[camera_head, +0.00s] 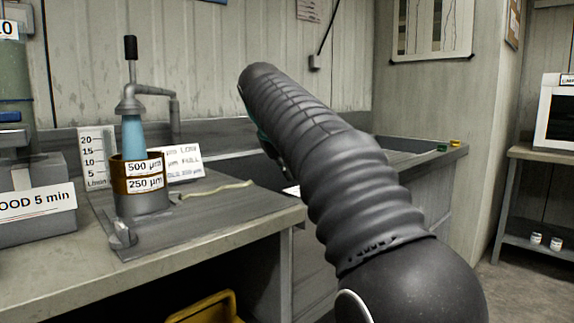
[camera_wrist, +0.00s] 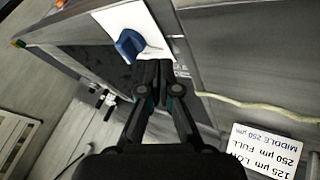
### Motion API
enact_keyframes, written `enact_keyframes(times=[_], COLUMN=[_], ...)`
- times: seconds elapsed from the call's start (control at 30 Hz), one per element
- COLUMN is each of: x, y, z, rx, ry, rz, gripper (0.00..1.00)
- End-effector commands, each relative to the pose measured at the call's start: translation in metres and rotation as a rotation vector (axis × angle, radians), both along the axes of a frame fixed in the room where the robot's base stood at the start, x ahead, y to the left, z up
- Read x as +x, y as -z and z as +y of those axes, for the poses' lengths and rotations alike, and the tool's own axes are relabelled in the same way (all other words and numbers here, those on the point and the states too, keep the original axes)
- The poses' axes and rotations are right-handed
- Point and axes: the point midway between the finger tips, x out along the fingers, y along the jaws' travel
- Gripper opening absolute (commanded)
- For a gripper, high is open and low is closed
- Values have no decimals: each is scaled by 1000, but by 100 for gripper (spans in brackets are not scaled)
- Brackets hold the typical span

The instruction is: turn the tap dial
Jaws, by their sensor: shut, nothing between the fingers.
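A blue dial (camera_wrist: 130,45) sits on a white plate (camera_wrist: 108,20) in the wrist view, at the upper middle. My gripper (camera_wrist: 153,72) is shut and empty. Its fingertips are just below and to the right of the dial in that view. I cannot tell whether they touch it. In the head view my arm hides the dial and most of the gripper; only a corner of the white plate (camera_head: 291,191) seems to show beside the arm.
A sieve stack with brown rings (camera_head: 137,175) and a blue column stands on the bench (camera_head: 225,232) to the left. A white text card (camera_head: 184,165) stands behind it, and it also shows in the wrist view (camera_wrist: 264,150). A pale hose (camera_head: 220,189) lies on the bench.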

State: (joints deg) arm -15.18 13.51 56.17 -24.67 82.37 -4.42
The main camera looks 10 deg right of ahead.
Motion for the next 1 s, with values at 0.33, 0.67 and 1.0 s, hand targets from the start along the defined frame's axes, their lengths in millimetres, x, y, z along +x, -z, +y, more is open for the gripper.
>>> enact_keyframes(times=[0.33,0.67,1.0], x=[30,39,38], y=[35,35,35], z=[-27,-45,-52], rx=[0,0,0], ry=[0,-5,-6], rz=[-1,0,-1], gripper=[0,0,0])
